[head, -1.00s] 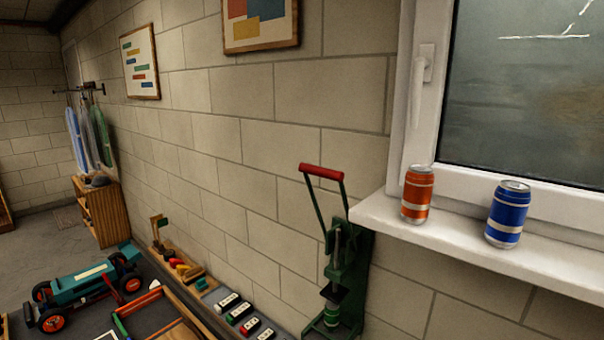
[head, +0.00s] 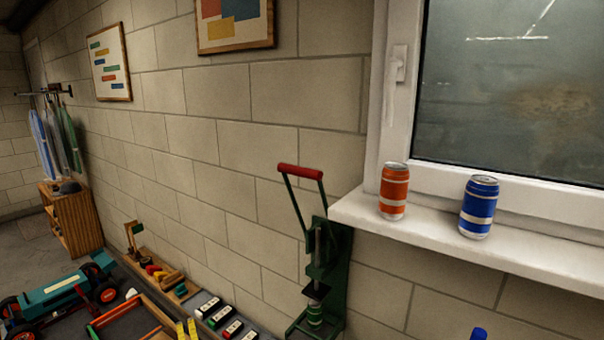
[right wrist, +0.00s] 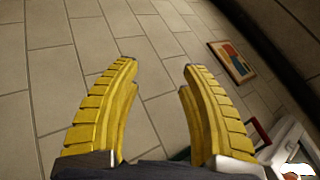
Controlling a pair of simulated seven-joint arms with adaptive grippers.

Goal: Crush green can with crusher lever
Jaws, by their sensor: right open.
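The green crusher (head: 336,270) is fixed to the wall left of the window. Its lever (head: 291,203) is raised, with a red handle (head: 300,172) at the top. The green can (head: 315,315) stands in the crusher on its base, under the press plate; its outline is small and partly shaded. My right gripper (head: 187,328) shows as two yellow fingertips at the bottom edge, left of and below the crusher, apart from it. In the right wrist view my right gripper (right wrist: 160,70) is open and empty, with the red handle (right wrist: 262,131) beyond it at lower right.
An orange can (head: 394,190) and a blue can (head: 478,206) stand on the window sill (head: 540,240), right of the lever. The wall above the crusher is clear.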

